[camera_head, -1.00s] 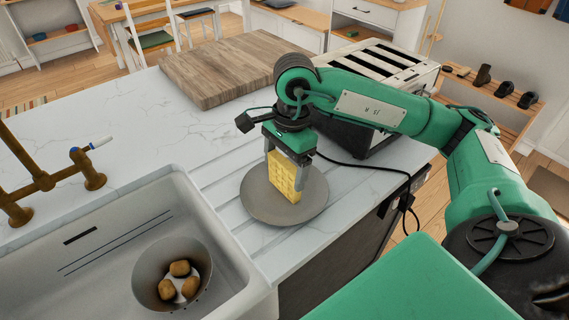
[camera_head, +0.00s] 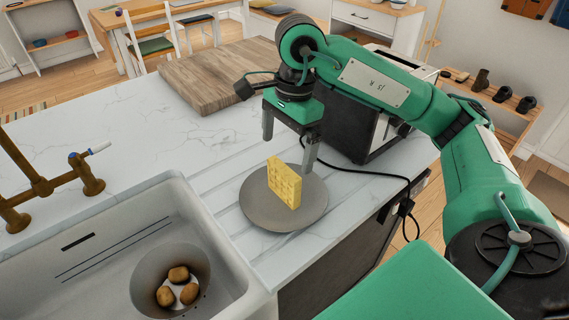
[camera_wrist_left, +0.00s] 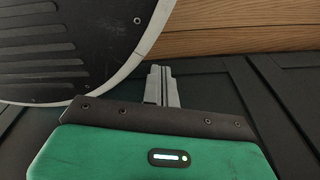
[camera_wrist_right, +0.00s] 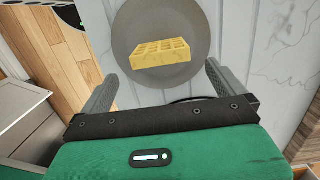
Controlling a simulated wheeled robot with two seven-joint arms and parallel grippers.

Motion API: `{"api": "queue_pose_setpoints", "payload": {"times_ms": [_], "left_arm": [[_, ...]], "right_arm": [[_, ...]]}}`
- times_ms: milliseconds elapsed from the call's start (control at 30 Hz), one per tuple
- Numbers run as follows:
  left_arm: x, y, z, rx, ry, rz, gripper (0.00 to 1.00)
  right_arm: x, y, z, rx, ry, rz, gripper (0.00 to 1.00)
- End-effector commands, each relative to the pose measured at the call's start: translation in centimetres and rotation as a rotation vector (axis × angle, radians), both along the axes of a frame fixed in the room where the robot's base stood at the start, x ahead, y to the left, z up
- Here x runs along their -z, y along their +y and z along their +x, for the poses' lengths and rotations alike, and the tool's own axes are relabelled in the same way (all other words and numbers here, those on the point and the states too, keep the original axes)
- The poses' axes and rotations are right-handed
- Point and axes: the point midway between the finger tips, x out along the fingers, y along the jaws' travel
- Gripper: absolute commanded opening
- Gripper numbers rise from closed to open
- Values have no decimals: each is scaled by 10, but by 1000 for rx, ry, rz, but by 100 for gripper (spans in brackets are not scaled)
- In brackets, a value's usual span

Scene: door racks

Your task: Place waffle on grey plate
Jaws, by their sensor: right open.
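The yellow waffle (camera_head: 284,183) stands on its edge on the round grey plate (camera_head: 255,208), touching no gripper. In the right wrist view the waffle (camera_wrist_right: 160,53) lies within the outline of the plate (camera_wrist_right: 132,22). My right gripper (camera_head: 288,153) is open and empty above the waffle, its fingers spread wide to either side. My left gripper (camera_wrist_left: 163,86) shows only in the left wrist view, its fingers together with nothing seen between them, away from plate and waffle.
The plate rests on the grooved white counter (camera_head: 150,125) beside the sink (camera_head: 95,225). A bowl (camera_head: 150,270) with brown round items sits in the sink. A wooden board (camera_head: 215,75) and a toaster (camera_head: 350,130) with a black cable stand behind. The brass tap (camera_head: 45,185) is at left.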

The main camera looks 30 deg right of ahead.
Motion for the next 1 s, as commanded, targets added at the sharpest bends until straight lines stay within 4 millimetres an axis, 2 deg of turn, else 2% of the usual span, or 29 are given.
{"api": "queue_pose_setpoints", "payload": {"times_ms": [100, 300, 567, 1000], "left_arm": [[-4, -2, 10, -1, -9, -2, 0], [-2, -1, 5, -1, -8, -1, 0], [3, 1, -5, 0, 6, 1, 0], [-1, -1, 1, -3, -3, -2, 0]], "right_arm": [[-25, -3, 1, 0, -3, 1, 100], [-44, -5, 1, 0, -1, 0, 100], [-50, -6, 0, 0, 1, 0, 100], [-51, -6, 0, 0, 1, 0, 100]]}}
